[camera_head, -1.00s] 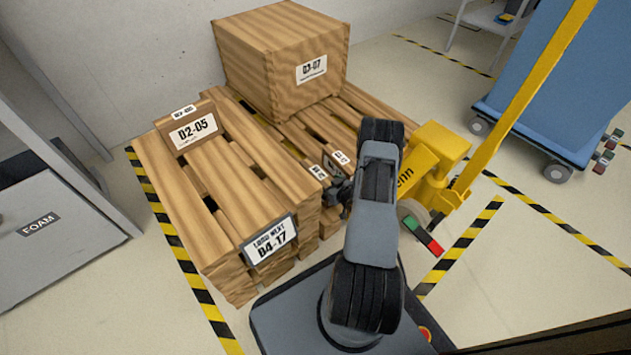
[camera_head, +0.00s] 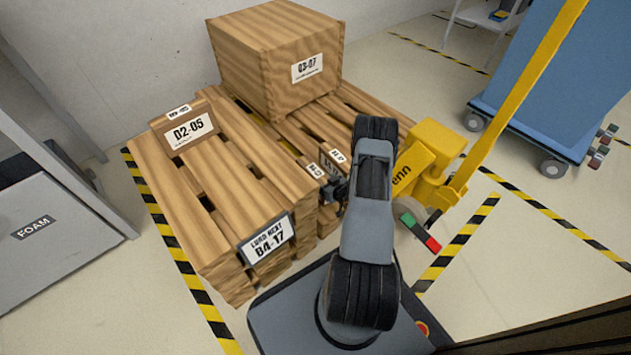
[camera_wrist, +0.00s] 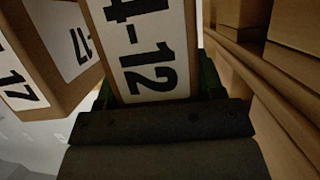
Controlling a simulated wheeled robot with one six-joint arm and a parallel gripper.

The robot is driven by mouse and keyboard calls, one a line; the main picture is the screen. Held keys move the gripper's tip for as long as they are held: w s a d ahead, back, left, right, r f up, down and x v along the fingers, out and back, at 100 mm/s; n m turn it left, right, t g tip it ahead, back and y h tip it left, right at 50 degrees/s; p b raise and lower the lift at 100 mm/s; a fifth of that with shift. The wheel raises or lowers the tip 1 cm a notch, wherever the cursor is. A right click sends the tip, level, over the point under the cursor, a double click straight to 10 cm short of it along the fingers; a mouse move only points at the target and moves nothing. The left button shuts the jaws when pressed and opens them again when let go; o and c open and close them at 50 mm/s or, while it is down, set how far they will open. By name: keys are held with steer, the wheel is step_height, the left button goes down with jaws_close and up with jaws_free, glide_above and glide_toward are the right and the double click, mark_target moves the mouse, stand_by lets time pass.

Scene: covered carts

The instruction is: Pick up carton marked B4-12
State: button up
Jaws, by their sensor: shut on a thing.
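The carton with a label ending in 4-12 (camera_wrist: 148,45) fills the upper middle of the wrist view; the label's start is cut off. My gripper (camera_wrist: 158,88) is shut on this carton, with green pads at its two sides. In the head view my gripper (camera_head: 333,188) is mostly hidden behind my arm, beside the pallet stack. Small cartons with white labels (camera_head: 314,171) show there, too small to read surely. Another carton with labels ending in 17 (camera_wrist: 62,62) stands just left of the held one in the wrist view.
The near pallet stack (camera_head: 218,200) bears signs D2-05 and B4-17. A yellow pallet jack (camera_head: 430,155) stands right of my arm. A blue covered cart (camera_head: 550,90) is farther right, with open floor between.

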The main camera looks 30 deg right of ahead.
steer(key=shift+c, duration=0.8)
steer(key=shift+w+r, duration=0.1)
